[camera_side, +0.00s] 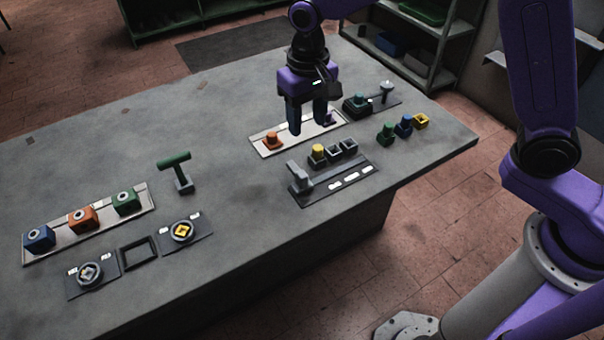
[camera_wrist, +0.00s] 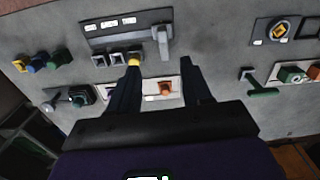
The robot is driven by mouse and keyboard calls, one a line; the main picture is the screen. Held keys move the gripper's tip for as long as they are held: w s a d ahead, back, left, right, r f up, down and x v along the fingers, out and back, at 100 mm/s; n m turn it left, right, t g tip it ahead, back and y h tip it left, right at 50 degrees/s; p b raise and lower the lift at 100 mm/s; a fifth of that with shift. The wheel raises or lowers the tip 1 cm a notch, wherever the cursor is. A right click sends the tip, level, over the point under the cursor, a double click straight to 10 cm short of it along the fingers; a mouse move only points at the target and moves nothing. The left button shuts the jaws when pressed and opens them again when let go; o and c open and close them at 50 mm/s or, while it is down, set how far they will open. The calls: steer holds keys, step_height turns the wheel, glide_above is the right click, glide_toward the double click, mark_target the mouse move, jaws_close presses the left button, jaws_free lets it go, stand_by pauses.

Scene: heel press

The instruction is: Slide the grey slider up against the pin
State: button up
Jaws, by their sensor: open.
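A grey slider with an upright block (camera_side: 300,177) sits at the left end of a dark slotted plate (camera_side: 349,186) with white marks. In the wrist view the slider (camera_wrist: 163,40) is at the plate's right end. I cannot clearly single out the pin; a grey round-topped post (camera_side: 386,90) stands on a black plate at the back right, also in the wrist view (camera_wrist: 48,105). My gripper (camera_side: 308,126) is open and empty over the white plate, behind the slider and apart from it; its fingers also show in the wrist view (camera_wrist: 160,67).
An orange knob (camera_side: 272,141) is on the white plate (camera_side: 297,139) under my gripper. A yellow-topped block (camera_side: 318,152) and grey square cups (camera_side: 341,147) stand between that plate and the slotted one. Green, blue and yellow pieces (camera_side: 404,126) stand right.

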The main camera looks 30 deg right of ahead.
mark_target(302, 174)
steer(key=shift+m, duration=0.3)
steer(key=f, duration=1.2)
steer(key=w+f, duration=0.1)
steer(key=f, duration=0.5)
steer(key=shift+w+a, duration=0.1)
steer(key=shift+a, duration=0.1)
